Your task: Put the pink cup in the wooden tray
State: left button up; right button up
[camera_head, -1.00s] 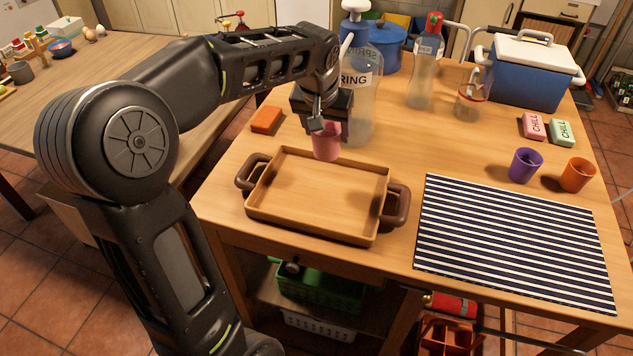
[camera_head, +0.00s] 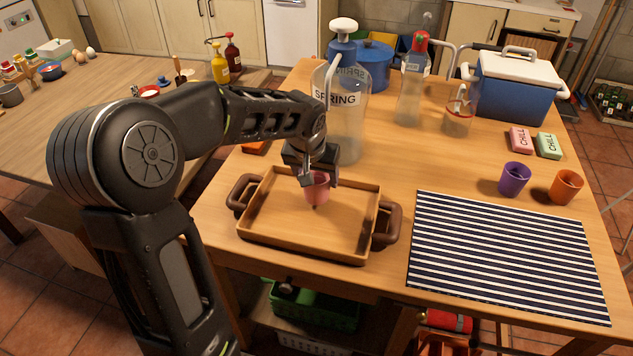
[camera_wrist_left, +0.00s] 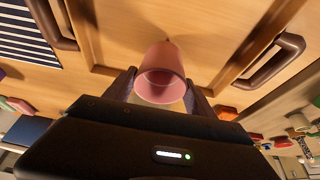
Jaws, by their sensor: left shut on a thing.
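The pink cup (camera_head: 317,191) is upright in my left gripper (camera_head: 318,178), over the middle of the wooden tray (camera_head: 275,241). The gripper is shut on the cup. In the left wrist view the cup (camera_wrist_left: 162,72) sits between the two fingers of the gripper (camera_wrist_left: 160,90), with the tray (camera_wrist_left: 115,35) beyond it. The tray has a brown handle at each side and holds nothing else that I can see. I cannot tell whether the cup's base touches the tray floor. My right gripper is out of view.
A clear SPRING bottle (camera_head: 345,115) stands just behind the tray. A striped mat (camera_head: 508,255) lies to the right, with a purple cup (camera_head: 514,179) and an orange cup (camera_head: 565,187) behind it. A blue cooler (camera_head: 515,90) stands at the back right.

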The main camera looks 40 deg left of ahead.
pick_arm(q)
jog(key=shift+f, duration=1.05)
jog(key=shift+f, duration=0.15)
jog(key=o, duration=1.3)
jog(key=shift+r, duration=0.4)
jog(key=v, duration=1.1)
jog(key=shift+s+d+r, duration=0.1)
jog(key=shift+r, duration=0.15)
